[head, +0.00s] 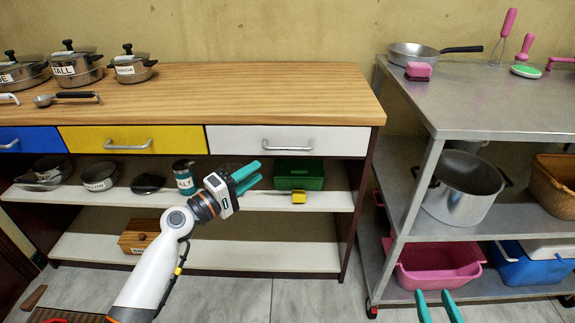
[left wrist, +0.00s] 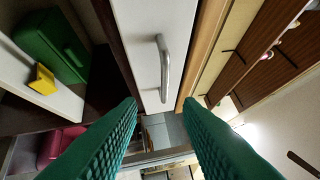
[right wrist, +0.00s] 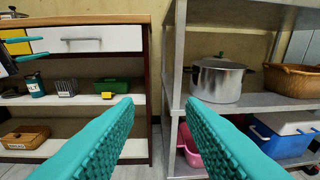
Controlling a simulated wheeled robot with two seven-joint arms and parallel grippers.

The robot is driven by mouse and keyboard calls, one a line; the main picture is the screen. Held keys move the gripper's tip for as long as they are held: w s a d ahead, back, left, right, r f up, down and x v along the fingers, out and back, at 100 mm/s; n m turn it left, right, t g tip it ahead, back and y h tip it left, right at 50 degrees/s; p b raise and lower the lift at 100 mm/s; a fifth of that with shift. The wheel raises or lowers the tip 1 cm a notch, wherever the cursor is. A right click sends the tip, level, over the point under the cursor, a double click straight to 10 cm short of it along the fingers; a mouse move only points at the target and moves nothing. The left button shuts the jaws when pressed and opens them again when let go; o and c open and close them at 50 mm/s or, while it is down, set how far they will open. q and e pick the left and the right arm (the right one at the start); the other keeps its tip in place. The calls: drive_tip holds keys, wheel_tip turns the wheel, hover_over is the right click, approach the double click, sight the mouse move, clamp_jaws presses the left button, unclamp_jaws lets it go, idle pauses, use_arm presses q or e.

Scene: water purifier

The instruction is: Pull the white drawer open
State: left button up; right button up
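The white drawer (head: 288,140) is the rightmost of the drawers under the wooden counter, and it looks closed. Its metal handle (head: 287,146) is a horizontal bar on the drawer front. My left gripper (head: 253,176) is in front of and a little below the drawer, left of the handle. In the left wrist view the handle (left wrist: 163,68) stands beyond the spread green fingers, apart from them, with nothing between the fingertips. My right gripper (head: 434,297) is open and empty at the bottom right of the head view. The drawer also shows in the right wrist view (right wrist: 75,39).
A yellow drawer (head: 130,138) and a blue drawer (head: 30,140) are left of the white one. The shelf (head: 330,200) below holds a green box (head: 300,172) and a salt can (head: 184,177). A metal rack (head: 470,115) with pots stands right.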

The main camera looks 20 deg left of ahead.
sight(287, 149)
use_arm(q)
drive_tip(key=shift+r+x, duration=0.2)
drive_tip(key=shift+x, duration=2.8)
drive_tip(key=shift+r+x, duration=0.15)
drive_tip(key=shift+x, duration=2.9)
use_arm(e)
drive_tip(key=shift+a+r+t, duration=0.1)
drive_tip(key=shift+r+t, duration=0.3)
drive_tip(key=shift+r, duration=0.35)
use_arm(q)
drive_tip(key=shift+s, duration=0.1)
drive_tip(key=shift+c, duration=0.5)
clamp_jaws()
